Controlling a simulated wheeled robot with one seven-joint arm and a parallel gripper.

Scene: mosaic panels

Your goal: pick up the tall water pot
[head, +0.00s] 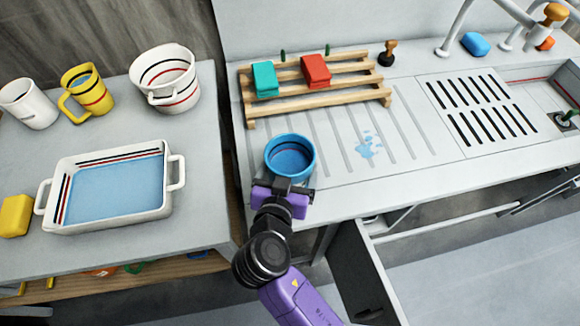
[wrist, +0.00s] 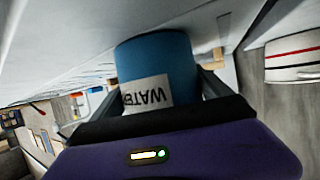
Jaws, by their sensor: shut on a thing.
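The water pot is a blue round pot (head: 290,158), open at the top, at the front left edge of the grooved drainboard in the head view. In the wrist view the blue pot (wrist: 158,60) fills the space between the fingers and carries a white label reading "WATER", seen upside down. My gripper (head: 284,185) is purple and black and comes from the front. It is shut on the pot, with a finger on each side in the wrist view (wrist: 160,92). I cannot tell whether the pot's base touches the drainboard.
A wooden rack (head: 320,92) with a teal block (head: 265,80) and a red block (head: 316,71) stands behind the pot. A spill (head: 369,146) lies to its right. On the left table (head: 205,150) stand a water-filled tray (head: 165,212), a white pot (head: 166,80) and mugs (head: 88,92).

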